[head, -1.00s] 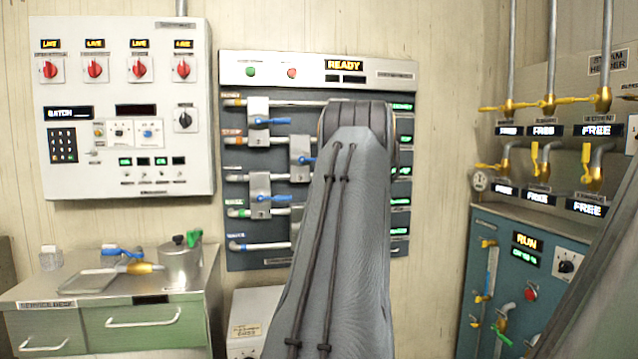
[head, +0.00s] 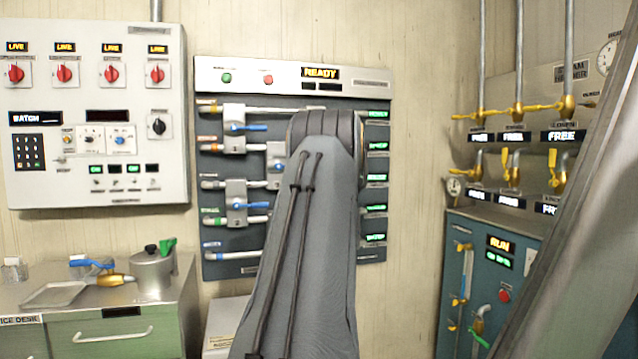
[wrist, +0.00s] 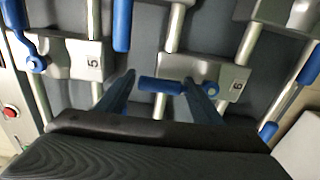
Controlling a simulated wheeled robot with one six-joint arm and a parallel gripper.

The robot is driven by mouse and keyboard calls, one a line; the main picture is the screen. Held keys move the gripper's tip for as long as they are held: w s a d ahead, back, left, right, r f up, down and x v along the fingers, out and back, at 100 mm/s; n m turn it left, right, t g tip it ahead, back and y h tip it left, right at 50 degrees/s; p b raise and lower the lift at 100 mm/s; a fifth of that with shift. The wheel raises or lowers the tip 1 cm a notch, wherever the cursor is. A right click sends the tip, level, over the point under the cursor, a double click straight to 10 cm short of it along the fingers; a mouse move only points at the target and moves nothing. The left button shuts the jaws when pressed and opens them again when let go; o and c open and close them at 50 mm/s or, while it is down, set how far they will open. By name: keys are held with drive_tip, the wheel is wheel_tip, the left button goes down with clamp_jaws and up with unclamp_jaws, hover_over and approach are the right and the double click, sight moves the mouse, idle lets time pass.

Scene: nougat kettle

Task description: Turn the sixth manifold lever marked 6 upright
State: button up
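The manifold panel (head: 345,87) hangs on the wall in the head view, with blue levers on grey blocks; my arm hides its middle right part. In the wrist view, the block marked 6 (wrist: 222,76) sits right of centre. Its blue lever (wrist: 160,86) lies crosswise in the picture, over a pale pipe. My gripper (wrist: 160,84) is open, its two dark blue fingers to either side of the lever handle. Whether they touch it I cannot tell. My gripper is hidden behind my arm in the head view.
The block marked 5 (wrist: 88,60) is left of block 6 in the wrist view, with other blue levers around. In the head view, a switch box (head: 95,185) and a desk (head: 175,300) stand left, and a teal cabinet (head: 470,240) with yellow valves right.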

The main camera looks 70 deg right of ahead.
drive_tip(key=b+v, duration=0.1)
drive_tip(key=v, duration=0.6)
drive_tip(key=shift+s+a+b, duration=0.25)
drive_tip(key=shift+a+b, duration=0.05)
idle(0.4)
